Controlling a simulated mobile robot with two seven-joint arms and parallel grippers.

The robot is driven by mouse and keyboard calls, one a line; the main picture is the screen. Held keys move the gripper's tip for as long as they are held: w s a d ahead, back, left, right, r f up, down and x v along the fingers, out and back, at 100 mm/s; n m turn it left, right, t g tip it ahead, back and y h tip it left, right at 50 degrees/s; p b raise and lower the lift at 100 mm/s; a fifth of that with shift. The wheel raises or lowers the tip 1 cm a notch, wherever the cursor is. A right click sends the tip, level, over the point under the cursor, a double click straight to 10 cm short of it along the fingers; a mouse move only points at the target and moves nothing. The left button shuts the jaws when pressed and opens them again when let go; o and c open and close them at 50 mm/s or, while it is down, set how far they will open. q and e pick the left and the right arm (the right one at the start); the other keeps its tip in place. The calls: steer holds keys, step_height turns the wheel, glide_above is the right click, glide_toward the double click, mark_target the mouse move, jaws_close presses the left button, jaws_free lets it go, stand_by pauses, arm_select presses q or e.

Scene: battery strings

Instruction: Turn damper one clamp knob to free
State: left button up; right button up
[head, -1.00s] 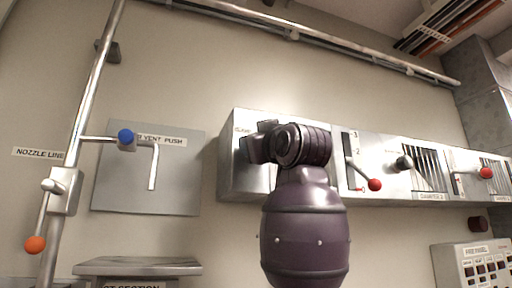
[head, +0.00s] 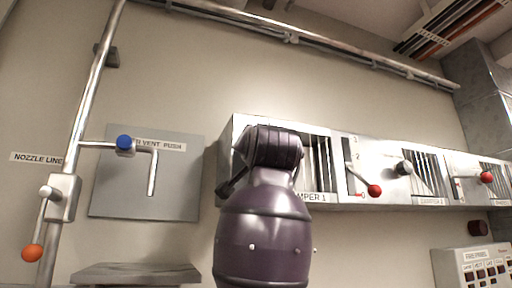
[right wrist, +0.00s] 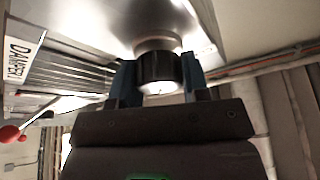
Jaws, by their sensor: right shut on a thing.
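The damper one clamp knob (right wrist: 158,70), a dark cylinder with a pale end face and light collar, sits on the metal housing in the right wrist view. My right gripper (right wrist: 158,78) is shut on it, with one blue finger on each side. In the head view my purple right arm and wrist hide the knob and most of the gripper. The damper one grille (head: 318,158) and its label (head: 310,198) show just right of my wrist. My left gripper is not in view.
A red-balled lever (head: 374,190) stands right of damper one; its ball also shows in the right wrist view (right wrist: 10,134). Another knob (head: 403,167) is further right. A pipe with an orange-ended handle (head: 32,252) and a blue-ended vent handle (head: 124,142) are at left.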

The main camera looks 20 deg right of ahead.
steer(key=shift+m+h, duration=0.4)
steer(key=shift+m, duration=0.3)
steer(key=shift+g, duration=0.3)
steer(key=o, duration=0.9)
steer(key=b+v, duration=0.2)
steer(key=v, duration=0.9)
steer(key=shift+b, duration=0.35)
